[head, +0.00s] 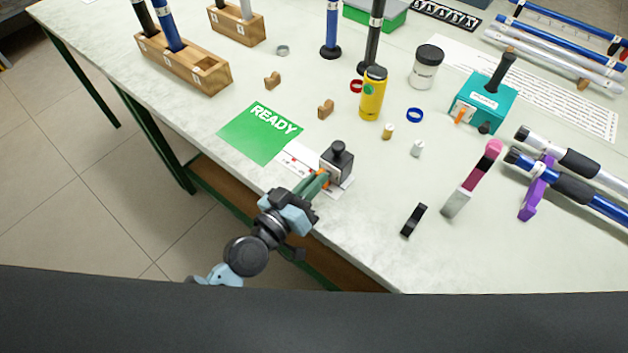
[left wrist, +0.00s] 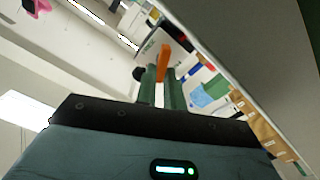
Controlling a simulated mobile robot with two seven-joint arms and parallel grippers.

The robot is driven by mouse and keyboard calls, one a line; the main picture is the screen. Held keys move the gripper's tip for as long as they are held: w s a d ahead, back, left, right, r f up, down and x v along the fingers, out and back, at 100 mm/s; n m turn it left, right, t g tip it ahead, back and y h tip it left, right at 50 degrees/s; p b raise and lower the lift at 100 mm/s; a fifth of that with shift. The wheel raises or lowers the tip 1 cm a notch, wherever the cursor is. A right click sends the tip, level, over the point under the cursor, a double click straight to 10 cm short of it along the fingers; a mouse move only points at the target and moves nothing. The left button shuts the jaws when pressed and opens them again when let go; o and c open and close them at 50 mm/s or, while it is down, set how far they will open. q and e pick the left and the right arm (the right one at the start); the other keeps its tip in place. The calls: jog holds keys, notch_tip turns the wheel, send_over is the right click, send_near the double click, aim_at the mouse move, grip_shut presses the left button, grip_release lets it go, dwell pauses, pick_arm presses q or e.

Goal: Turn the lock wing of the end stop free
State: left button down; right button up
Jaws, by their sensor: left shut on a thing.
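The end stop (head: 335,165) is a grey block with a black knob on top, standing on a white scale strip (head: 298,158) near the front table edge. Its orange lock wing (head: 324,179) faces my left arm. My left gripper (head: 319,183) reaches in from the front edge, its green fingers shut on the wing. In the left wrist view the orange wing (left wrist: 165,60) stands up between the fingertips (left wrist: 161,82). The fingers hide part of the wing. My right gripper is not in view.
A green READY mat (head: 258,138) lies left of the end stop. A yellow bottle (head: 373,95) and small caps stand behind it. To the right are a black clip (head: 413,220), a grey-and-pink piece (head: 470,183) and a teal box (head: 480,103) with an orange tab. Rods rest at far right.

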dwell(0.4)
pick_arm(q)
jog(key=c, duration=1.5)
grip_release()
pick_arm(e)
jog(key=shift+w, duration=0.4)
